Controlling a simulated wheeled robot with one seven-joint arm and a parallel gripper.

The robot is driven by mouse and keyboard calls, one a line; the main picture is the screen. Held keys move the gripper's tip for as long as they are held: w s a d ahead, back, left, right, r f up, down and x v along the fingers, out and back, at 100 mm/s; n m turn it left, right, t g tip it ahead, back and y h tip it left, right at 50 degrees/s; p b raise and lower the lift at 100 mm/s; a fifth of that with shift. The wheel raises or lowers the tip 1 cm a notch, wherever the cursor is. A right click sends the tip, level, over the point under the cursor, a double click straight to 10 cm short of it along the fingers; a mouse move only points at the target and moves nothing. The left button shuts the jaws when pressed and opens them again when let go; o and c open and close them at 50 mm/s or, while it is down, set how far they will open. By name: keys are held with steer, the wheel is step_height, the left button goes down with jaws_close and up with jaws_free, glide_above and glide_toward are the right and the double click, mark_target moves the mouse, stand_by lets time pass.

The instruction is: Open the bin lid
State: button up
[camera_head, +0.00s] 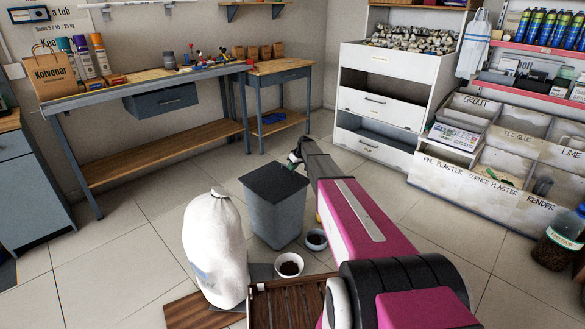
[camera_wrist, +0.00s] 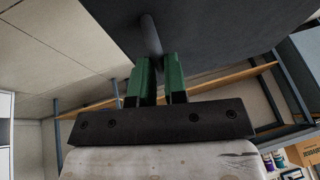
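The grey bin (camera_head: 275,215) stands on the tiled floor in the middle of the head view. Its dark flat lid (camera_head: 272,184) lies over the top and looks closed. My gripper (camera_head: 294,160) is at the lid's far right edge, partly hidden by my arm. In the wrist view the dark lid (camera_wrist: 225,35) fills the upper part, with a grey rod-like handle (camera_wrist: 150,32) on it. The green fingers of my gripper (camera_wrist: 159,62) are close together at the handle's near end and look shut on it. The exact contact is hidden between the fingertips.
A white sack (camera_head: 215,250) stands left of the bin. Two small bowls (camera_head: 289,265) (camera_head: 316,239) with dark contents are in front, near a slatted brown crate (camera_head: 290,303). A workbench (camera_head: 150,90) is behind left; a white drawer unit (camera_head: 385,100) and plaster bins (camera_head: 480,185) stand right.

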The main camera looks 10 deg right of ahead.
jaws_close()
steer(key=shift+s+a+r, duration=0.15)
steer(key=shift+s+r, duration=0.05)
steer(key=shift+r, duration=0.3)
steer(key=s+a+r+n+t+h, duration=0.1)
steer(key=s+a+r+t+h, duration=0.2)
steer(key=s+a+r, duration=0.3)
steer(key=s+a+r+n+t+h, duration=0.1)
steer(key=s+a+r+t+h, duration=0.1)
steer(key=s+a+r+h, duration=0.2)
steer(key=s+a+r, duration=0.3)
steer(key=a+r, duration=0.5)
steer(key=shift+s+a+t+h, duration=0.2)
steer(key=shift+t+h, duration=0.1)
steer(key=shift+t, duration=0.1)
stand_by(0.6)
steer(key=o, duration=0.7)
jaws_free()
